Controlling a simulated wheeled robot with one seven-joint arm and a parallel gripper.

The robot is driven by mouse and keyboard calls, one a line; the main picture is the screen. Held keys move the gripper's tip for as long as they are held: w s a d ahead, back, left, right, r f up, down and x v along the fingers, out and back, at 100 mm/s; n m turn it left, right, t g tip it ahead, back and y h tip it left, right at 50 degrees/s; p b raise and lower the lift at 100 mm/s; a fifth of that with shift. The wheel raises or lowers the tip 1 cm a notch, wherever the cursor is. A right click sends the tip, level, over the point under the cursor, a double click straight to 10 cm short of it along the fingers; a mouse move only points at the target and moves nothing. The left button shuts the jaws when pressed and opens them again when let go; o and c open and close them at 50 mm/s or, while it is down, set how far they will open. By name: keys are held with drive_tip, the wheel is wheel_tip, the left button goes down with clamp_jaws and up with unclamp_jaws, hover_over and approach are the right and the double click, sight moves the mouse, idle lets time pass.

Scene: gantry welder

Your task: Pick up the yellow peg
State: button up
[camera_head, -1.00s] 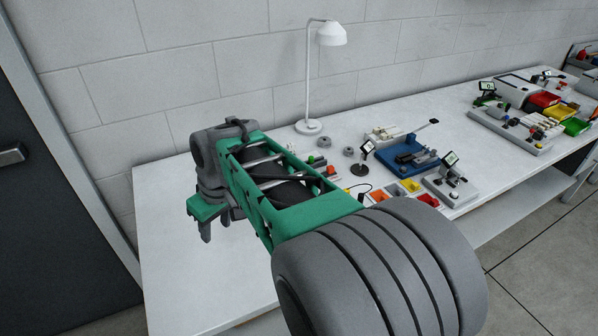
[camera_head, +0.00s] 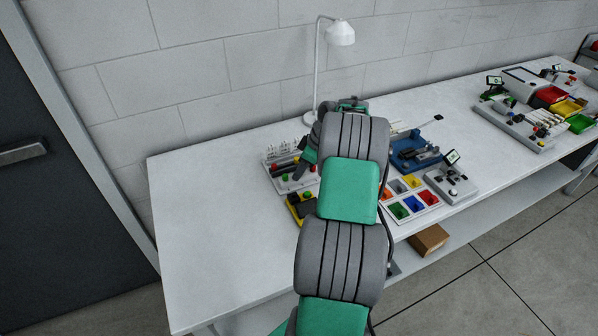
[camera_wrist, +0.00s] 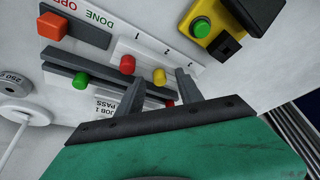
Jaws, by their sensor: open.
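The yellow peg (camera_wrist: 160,77) shows in the wrist view as a small rounded yellow top by the dark rail of a white board (camera_wrist: 150,43). My gripper (camera_wrist: 160,78) is open and empty, its two grey fingers apart. In that view the peg's top appears between the fingertips; I cannot tell how far below them it is. A red peg (camera_wrist: 127,65) and a green peg (camera_wrist: 81,79) stand to its left. In the head view my arm covers most of the gripper, and I cannot make out the yellow peg there.
An orange block (camera_wrist: 52,26) sits on the board. A yellow box with a green button (camera_wrist: 202,27) is close by, also seen in the head view (camera_head: 296,209). A lamp (camera_head: 340,33) stands behind my arm. Coloured bins (camera_head: 409,201) are to the right. The table's left part (camera_head: 210,220) is clear.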

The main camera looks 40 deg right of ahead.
drive_tip(key=shift+c, duration=0.5)
clamp_jaws()
